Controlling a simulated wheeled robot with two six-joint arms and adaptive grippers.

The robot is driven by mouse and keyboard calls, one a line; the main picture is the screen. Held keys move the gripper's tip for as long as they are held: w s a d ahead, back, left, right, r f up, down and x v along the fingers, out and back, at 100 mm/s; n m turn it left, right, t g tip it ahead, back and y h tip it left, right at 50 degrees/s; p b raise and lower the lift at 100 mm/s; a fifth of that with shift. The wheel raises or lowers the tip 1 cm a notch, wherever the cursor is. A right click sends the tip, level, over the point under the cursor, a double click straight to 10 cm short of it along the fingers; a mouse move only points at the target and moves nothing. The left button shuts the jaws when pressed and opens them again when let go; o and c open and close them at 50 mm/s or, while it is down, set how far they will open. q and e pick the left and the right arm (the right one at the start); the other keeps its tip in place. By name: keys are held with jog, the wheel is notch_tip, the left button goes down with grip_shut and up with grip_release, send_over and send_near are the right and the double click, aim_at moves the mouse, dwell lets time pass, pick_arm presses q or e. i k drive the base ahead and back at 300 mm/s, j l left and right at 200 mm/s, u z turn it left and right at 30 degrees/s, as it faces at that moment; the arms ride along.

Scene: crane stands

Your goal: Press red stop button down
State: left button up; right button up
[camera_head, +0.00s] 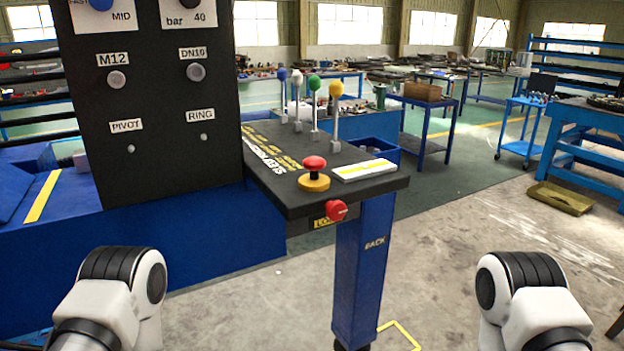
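A red mushroom-shaped button (314,163) sits on a round yellow base (313,182) on top of the black control console (379,186). A second red knob (336,210) sticks out of the console's front face, below and to the right of the first. I cannot tell from the labels which one is the stop button. Parts of my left arm show at the lower left and parts of my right arm at the lower right. Both are well apart from the console. Neither gripper is in view.
Levers with blue, white, green (314,83) and yellow knobs stand behind the button. A white block with a yellow stripe (364,170) lies to its right. A tall black panel (160,150) rises on the left. A blue post (361,270) carries the console. Floor on the right is open.

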aim_at(314, 164)
jog(key=i+l+u, duration=0.35)
jog(key=l, duration=0.2)
jog(key=i+l+u, duration=0.3)
jog(key=l, duration=0.35)
jog(key=i+l+u, duration=0.35)
jog(key=l, duration=0.35)
